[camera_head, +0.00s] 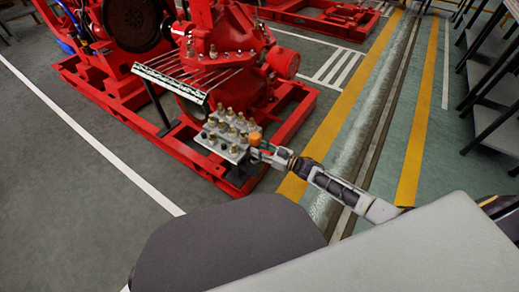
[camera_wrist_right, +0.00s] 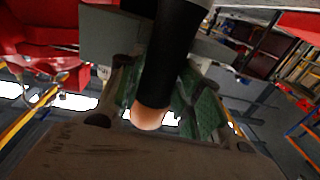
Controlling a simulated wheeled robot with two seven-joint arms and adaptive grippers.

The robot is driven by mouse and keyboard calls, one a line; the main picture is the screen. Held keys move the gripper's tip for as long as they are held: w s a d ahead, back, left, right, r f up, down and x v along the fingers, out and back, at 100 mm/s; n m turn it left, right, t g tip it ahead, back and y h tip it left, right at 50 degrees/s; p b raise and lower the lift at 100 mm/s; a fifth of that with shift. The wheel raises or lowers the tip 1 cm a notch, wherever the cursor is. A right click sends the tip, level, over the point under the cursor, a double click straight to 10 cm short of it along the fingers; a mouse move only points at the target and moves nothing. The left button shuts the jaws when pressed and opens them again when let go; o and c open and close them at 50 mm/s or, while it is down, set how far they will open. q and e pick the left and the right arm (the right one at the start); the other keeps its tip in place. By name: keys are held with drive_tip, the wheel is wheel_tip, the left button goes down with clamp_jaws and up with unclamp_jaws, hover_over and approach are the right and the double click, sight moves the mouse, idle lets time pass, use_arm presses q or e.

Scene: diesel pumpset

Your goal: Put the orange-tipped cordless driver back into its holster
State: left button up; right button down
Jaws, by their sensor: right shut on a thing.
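The cordless driver shows its orange tip (camera_head: 255,138) in the head view, at the right edge of a pale plate with several brass fittings (camera_head: 228,133). My right gripper (camera_head: 257,152) reaches in from the right and is shut on the driver. In the right wrist view, the driver's black body (camera_wrist_right: 172,55) runs between the green-padded fingers of my right gripper (camera_wrist_right: 158,105), with its orange end toward the camera. I cannot make out the holster for certain, nor whether the driver touches it. My left gripper is not in view.
A red pumpset (camera_head: 215,50) on a red frame (camera_head: 292,125) stands behind the plate. A slatted rack (camera_head: 172,85) is close to the left of the fittings. Dark shelving (camera_head: 490,85) stands at the far right. Open floor (camera_head: 70,200) lies at left.

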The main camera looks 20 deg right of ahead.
drive_tip(key=shift+f, duration=0.1)
drive_tip(key=c, duration=1)
unclamp_jaws()
drive_tip(key=shift+o, duration=0.5)
drive_tip(key=v, duration=1.2)
drive_tip(key=shift+w+a, duration=0.1)
